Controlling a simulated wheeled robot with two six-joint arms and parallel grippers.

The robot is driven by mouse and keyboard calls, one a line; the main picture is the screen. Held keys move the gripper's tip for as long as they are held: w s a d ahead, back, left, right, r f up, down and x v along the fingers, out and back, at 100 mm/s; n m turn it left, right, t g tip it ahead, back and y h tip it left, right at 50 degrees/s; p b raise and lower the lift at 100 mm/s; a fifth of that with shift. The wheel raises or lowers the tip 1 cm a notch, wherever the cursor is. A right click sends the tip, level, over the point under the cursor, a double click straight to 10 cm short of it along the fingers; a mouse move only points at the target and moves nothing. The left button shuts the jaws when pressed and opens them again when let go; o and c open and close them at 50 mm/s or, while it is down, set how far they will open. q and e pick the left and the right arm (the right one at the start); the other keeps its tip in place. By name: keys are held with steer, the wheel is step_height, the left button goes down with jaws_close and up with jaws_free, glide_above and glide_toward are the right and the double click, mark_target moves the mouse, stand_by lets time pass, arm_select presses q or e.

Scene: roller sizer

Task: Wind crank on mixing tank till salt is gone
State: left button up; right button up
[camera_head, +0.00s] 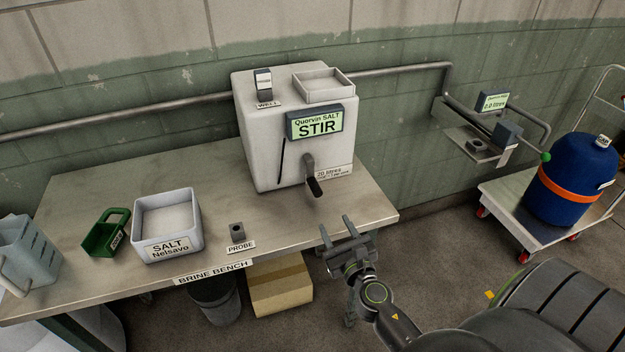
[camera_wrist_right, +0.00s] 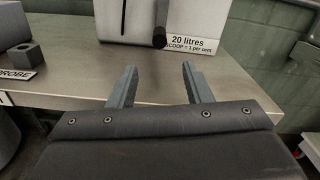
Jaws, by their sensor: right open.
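The mixing tank (camera_head: 262,150) is a white box on the bench, with a lit display (camera_head: 315,124) reading "Quorvin SALT STIR". Its crank (camera_head: 311,175) is on the front face, with the dark handle hanging down. The handle also shows in the right wrist view (camera_wrist_right: 160,37), beyond the fingers. My right gripper (camera_head: 348,230) is open and empty, in front of the bench edge, below and apart from the crank; its two fingers (camera_wrist_right: 155,88) show spread in the wrist view. The inside of the tank is hidden, so any salt in it cannot be seen. My left gripper is out of view.
On the brine bench (camera_head: 345,204) stand a salt box (camera_head: 166,246), a green scoop (camera_head: 104,238), a probe holder (camera_head: 237,232) and a grey jug (camera_head: 28,255). A cardboard box (camera_head: 280,286) and bin (camera_head: 216,303) are below. A blue barrel (camera_head: 570,178) stands on a cart at right.

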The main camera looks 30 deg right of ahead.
mark_target(313, 185)
steer(key=x, duration=1.6)
steer(key=shift+w, duration=0.35)
steer(key=shift+c, duration=0.4)
steer(key=c, duration=0.9)
steer(key=shift+a, duration=0.1)
